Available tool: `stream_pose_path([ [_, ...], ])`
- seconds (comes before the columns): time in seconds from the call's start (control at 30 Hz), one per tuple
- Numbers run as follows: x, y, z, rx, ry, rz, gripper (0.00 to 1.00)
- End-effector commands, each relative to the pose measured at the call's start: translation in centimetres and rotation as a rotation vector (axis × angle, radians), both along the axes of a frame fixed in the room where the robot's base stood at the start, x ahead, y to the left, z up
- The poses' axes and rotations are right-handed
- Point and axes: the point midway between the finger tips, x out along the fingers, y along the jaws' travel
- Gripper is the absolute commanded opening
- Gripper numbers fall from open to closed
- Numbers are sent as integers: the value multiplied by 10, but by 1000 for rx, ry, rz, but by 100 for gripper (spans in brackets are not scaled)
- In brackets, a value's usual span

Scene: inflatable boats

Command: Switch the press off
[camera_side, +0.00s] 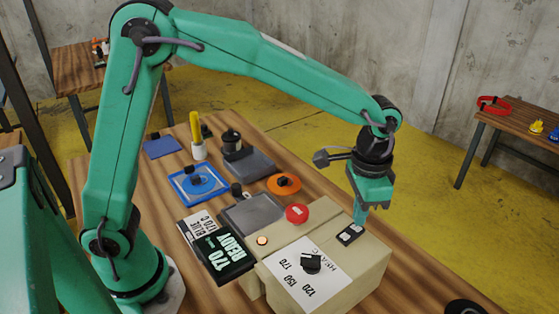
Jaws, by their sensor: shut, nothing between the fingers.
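The press is a beige box (378,268) on the wooden table. Its black rocker switch (349,235) sits on the top at the right, with pale marks on it. A red button (297,213), a small pale-orange lamp (263,240) and a black dial knob (311,263) on a white scale are also on top. My gripper (360,220) is shut and empty, pointing down at the far right end of the switch. I cannot tell whether its tips touch the switch.
Behind the press lie a grey plate (252,213), an orange disc (284,184), a blue tray (190,186) and a dark grey plate (251,164).

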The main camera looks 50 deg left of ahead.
Motion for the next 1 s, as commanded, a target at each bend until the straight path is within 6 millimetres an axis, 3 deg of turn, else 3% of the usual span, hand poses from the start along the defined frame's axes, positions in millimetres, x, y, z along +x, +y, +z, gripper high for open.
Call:
stream_pose_path([
  [1.0,0,0,-15,1,2,0,0],
])
